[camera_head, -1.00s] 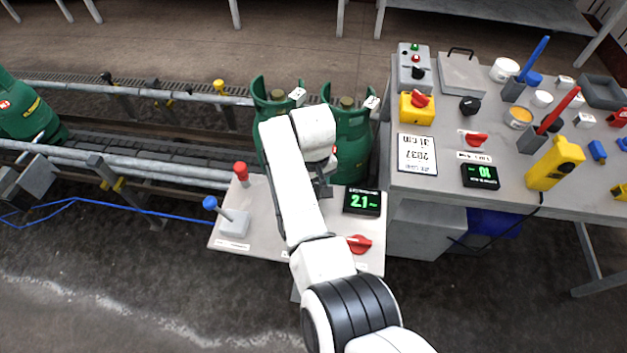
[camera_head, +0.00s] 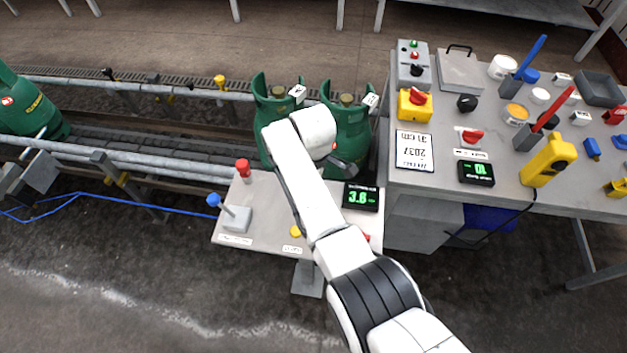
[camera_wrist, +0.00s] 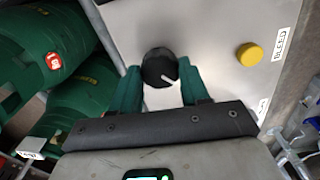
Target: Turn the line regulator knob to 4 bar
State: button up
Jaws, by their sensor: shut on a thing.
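The regulator knob (camera_wrist: 159,67) is black and round with a white pointer line, which points down and to the right in the wrist view. My gripper (camera_wrist: 160,76) has its two green fingers on either side of the knob and is shut on it. In the head view my white arm hides the knob and the fingers. The small black display (camera_head: 360,197) on the line panel (camera_head: 265,205) shows green digits that read about 3.6.
A yellow button (camera_wrist: 249,54) labelled BLEED is beside the knob. A blue-topped lever (camera_head: 236,222) and a red knob (camera_head: 243,168) are on the panel's left part. Green cylinders (camera_head: 275,125) stand behind the panel. A crowded bench (camera_head: 425,200) is at the right.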

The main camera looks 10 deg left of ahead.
jog(key=shift+w+r+n, duration=0.1)
jog(key=shift+n, duration=0.4)
jog(key=o, duration=1.1)
jog(key=shift+c, duration=0.2)
notch_tip(320, 180, up, 11)
jog(key=shift+f, duration=0.2)
